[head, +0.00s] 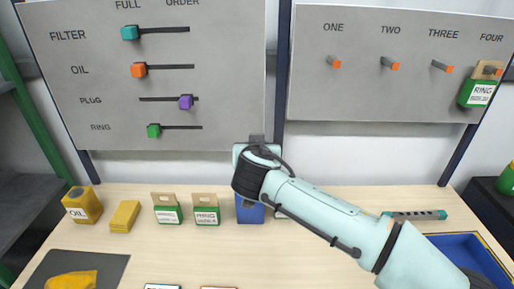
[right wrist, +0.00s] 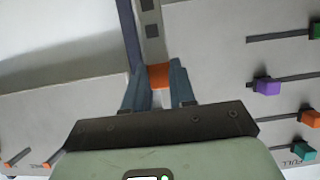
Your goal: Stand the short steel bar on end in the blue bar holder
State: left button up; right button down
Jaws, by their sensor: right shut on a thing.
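My right gripper (right wrist: 165,80) is shut on an orange part between its fingers. A pale grey strip with dark squares runs up from that part in the right wrist view; it looks like the steel bar (right wrist: 150,32), though I cannot be sure. In the head view my right arm reaches from the lower right to the middle, and its wrist hides the fingers. A blue block, apparently the bar holder (head: 249,214), stands on the table below the wrist and is partly hidden. I cannot tell whether the bar touches it. My left gripper is not in view.
Green-and-white packets (head: 167,210) and a yellow oil box (head: 82,205) stand at the back left of the table. A slider board (head: 150,80) and a hook board (head: 400,80) rise behind. A blue tray (head: 460,240) lies at the right.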

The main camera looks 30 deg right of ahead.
jog(key=shift+r, duration=0.1)
jog(key=c, duration=0.8)
grip_release()
jog(key=shift+c, duration=0.2)
jog(key=shift+s, duration=0.1)
jog(key=v, duration=1.3)
jog(key=shift+b, duration=0.4)
jog(key=shift+a, duration=0.1)
